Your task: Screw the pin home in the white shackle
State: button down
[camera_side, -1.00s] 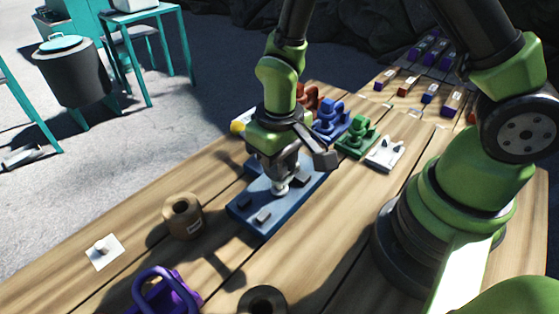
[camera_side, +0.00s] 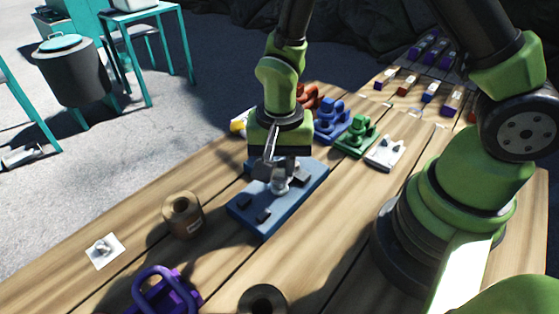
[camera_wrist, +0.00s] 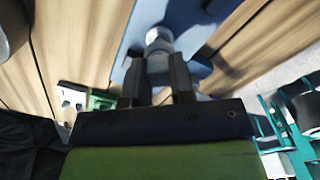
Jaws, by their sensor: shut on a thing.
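My gripper (camera_side: 276,171) points down over the blue fixture board (camera_side: 249,213) in the side view. In the wrist view its two fingers (camera_wrist: 158,78) are shut on a grey piece, which looks like the pin (camera_wrist: 158,66). Just beyond the pin is the pale end of the white shackle (camera_wrist: 157,38), over the blue board. In the side view the shackle (camera_side: 281,186) shows as a small pale shape under the gripper, on the board. The fingers hide most of the pin, and I cannot tell how deep its thread sits.
Dark blocks stand on the board near the shackle. A brown spool (camera_side: 182,216) and a white card with a small part (camera_side: 104,250) lie to the left. A purple shackle (camera_side: 162,292) is in front. Blue (camera_side: 333,122), green (camera_side: 357,138) and white (camera_side: 385,153) pieces stand behind right.

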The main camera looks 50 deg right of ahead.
jog(key=c, duration=1)
grip_release()
jog(key=shift+c, duration=0.2)
jog(key=o, duration=0.6)
jog(key=shift+c, duration=0.2)
notch_tip(320, 180, up, 10)
jog(key=shift+f, duration=0.1)
jog(key=s+d+r+n+t+y, duration=0.1)
jog(key=s+d+r+n+t, duration=0.1)
jog(key=s+r, duration=0.3)
jog(key=s+d+r+n+t+y, duration=0.1)
jog(key=s+r+n+t, duration=0.3)
jog(key=r, duration=0.4)
jog(key=shift+s+d+r+t, duration=0.4)
jog(key=shift+s+d+t, duration=0.25)
jog(key=shift+s, duration=0.5)
